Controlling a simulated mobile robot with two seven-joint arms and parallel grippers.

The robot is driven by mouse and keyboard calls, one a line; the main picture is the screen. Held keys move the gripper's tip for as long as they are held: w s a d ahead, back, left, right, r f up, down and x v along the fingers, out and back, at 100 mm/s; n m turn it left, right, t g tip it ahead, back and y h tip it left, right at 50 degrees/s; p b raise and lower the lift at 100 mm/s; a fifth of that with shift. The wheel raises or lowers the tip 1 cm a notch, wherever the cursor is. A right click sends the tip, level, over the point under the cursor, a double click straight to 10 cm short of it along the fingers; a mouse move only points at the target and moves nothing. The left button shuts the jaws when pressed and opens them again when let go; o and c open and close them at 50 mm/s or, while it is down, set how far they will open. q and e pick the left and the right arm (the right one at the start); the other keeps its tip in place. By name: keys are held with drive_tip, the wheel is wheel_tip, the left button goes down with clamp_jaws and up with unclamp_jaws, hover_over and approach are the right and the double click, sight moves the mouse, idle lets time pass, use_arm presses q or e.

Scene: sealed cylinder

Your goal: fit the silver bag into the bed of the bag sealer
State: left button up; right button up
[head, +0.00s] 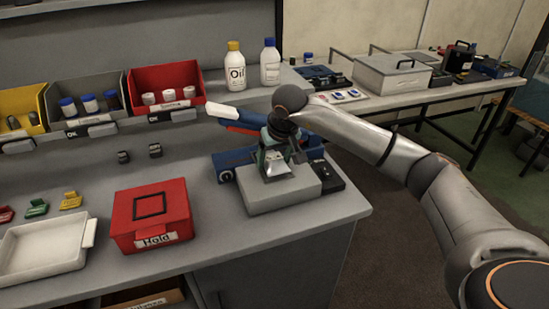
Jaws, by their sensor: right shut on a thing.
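The bag sealer (228,165) stands near the right end of the bench, a low blue machine. A white, blue and red lever (238,118) slants above it. My right gripper (279,160) points down over the machine and is shut on the silver bag (280,171), a small pale shiny piece below the fingers. The bag is above or at a grey block (282,196) in front of the sealer; I cannot tell whether it touches. My gripper hides most of the sealer's bed. My left gripper is not in view.
A red box labelled Hold (150,235) and a white tray (45,250) stand at left. Yellow, grey and red bins (165,95) line the back beside two white bottles (235,72). The bench between the red box and the sealer is clear.

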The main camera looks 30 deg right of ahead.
drive_tip(key=o, duration=1)
drive_tip(key=shift+o, duration=1.3)
drive_tip(key=shift+r+p, duration=0.3)
drive_tip(key=shift+r, duration=0.05)
drive_tip(key=v, duration=1.1)
drive_tip(key=shift+s+r, duration=0.25)
drive_tip(key=shift+r, duration=0.1)
drive_tip(key=shift+s+f, duration=0.1)
